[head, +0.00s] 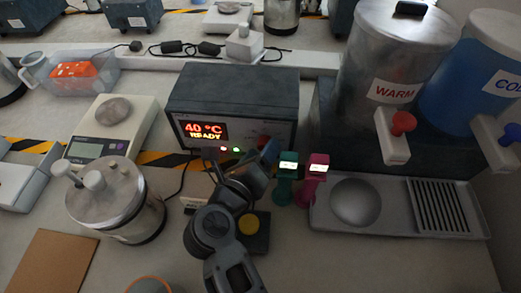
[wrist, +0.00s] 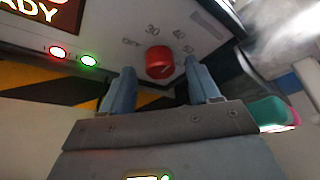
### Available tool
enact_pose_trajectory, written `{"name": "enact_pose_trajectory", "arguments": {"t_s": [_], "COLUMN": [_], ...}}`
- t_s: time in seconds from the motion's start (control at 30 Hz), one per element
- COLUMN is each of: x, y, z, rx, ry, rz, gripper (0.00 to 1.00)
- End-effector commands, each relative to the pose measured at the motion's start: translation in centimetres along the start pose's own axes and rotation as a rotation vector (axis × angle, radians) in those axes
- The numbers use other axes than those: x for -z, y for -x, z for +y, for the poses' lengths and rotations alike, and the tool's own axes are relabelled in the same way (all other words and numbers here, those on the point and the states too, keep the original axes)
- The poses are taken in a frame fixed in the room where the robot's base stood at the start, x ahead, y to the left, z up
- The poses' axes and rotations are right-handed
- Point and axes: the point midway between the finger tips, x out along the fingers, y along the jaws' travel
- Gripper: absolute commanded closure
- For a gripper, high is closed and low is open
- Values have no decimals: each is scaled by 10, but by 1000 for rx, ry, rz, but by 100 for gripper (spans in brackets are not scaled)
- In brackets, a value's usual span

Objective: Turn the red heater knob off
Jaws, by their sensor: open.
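The red heater knob (wrist: 159,62) is on the front panel of the dark heater box (head: 232,92). Printed marks around it read OFF, 30, 40 and a further number that is hard to read. The heater display (head: 206,131) reads 40 °C READY. My gripper (wrist: 158,85) is open, with one blue-grey finger on each side of the knob and a visible gap to it. In the head view my gripper (head: 268,152) is in front of the panel's right part and partly hides the knob (head: 264,139).
A lidded metal pot (head: 112,200) stands at left, near a scale (head: 95,146). The WARM dispenser (head: 385,60) and a grey drip tray (head: 400,226) are at right.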

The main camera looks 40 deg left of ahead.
Motion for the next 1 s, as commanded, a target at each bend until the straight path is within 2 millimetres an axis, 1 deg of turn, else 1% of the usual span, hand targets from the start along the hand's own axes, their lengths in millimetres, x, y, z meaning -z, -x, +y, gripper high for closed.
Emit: {"name": "enact_pose_trajectory", "arguments": {"t_s": [0.27,0.37,0.87,1.0], "x": [0,0,0,0], "y": [-2,-2,-2,-2], "z": [0,0,0,0], "rx": [0,0,0,2], "ry": [0,0,0,4], "rz": [-1,-1,-1,-1], "gripper": [39,47,95,95]}}
